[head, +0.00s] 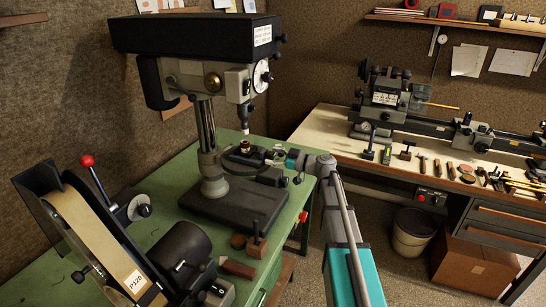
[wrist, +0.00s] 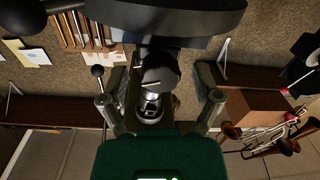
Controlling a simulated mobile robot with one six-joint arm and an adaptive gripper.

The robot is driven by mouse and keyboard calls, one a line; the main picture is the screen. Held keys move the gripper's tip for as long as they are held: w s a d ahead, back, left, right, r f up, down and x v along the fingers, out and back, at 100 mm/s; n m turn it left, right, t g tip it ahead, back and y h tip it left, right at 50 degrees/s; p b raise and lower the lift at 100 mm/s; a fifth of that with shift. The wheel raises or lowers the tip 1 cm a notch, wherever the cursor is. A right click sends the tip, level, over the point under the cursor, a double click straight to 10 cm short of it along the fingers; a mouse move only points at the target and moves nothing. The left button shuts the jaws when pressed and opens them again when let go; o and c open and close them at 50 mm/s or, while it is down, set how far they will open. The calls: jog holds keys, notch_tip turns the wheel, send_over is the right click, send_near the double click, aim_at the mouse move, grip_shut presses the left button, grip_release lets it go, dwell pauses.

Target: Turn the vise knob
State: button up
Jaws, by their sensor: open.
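My gripper (head: 274,156) is at the right side of the drill press table, above the green bench. In the wrist view my gripper (wrist: 162,85) has its two fingers spread wide and empty. A dark rounded part (wrist: 160,70) and a silvery ringed part (wrist: 150,104) show between the fingers; no contact is visible. I cannot tell for sure which of them is the vise knob. In the head view a small dark vise-like piece (head: 246,158) sits on the drill press table, just left of my gripper. Its knob is too small or hidden to make out.
The drill press (head: 208,140) stands over the bench with its head above. A belt sander (head: 92,235) is at the front left. A lathe (head: 440,122) and several tools lie on the right bench. Brass horns (wrist: 285,132) show at right in the wrist view.

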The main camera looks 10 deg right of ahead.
grip_shut()
dwell(0.3)
jog(key=shift+m, duration=0.5)
jog(key=m, duration=0.4)
jog(key=shift+m, duration=0.3)
jog(key=m, duration=0.6)
jog(key=shift+t+b, duration=0.3)
jog(key=shift+b, duration=0.05)
jog(key=shift+m, duration=0.3)
